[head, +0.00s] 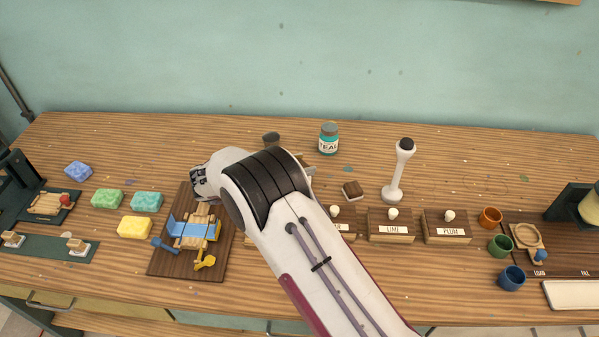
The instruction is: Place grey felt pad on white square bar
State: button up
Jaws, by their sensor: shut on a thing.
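My gripper (201,184) is at the left end of my arm, over the back edge of a dark wooden board. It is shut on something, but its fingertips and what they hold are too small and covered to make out. I cannot pick out the grey felt pad with certainty. I cannot clearly identify the white square bar either; my arm hides part of the table's middle.
A dark board (160,264) carries a blue-and-wood fixture (196,231). Coloured sponge-like blocks (107,198) lie left of it. Labelled wooden blocks (391,229), a white stand (395,184), a jar (328,141) and cups (511,279) are to the right. The back right is clear.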

jog(key=shift+f, duration=1.4)
jog(key=shift+f, duration=0.15)
jog(key=o, duration=1.1)
jog(key=shift+v, duration=6.05)
jog(key=shift+w+r, duration=0.1)
jog(key=shift+r, duration=0.1)
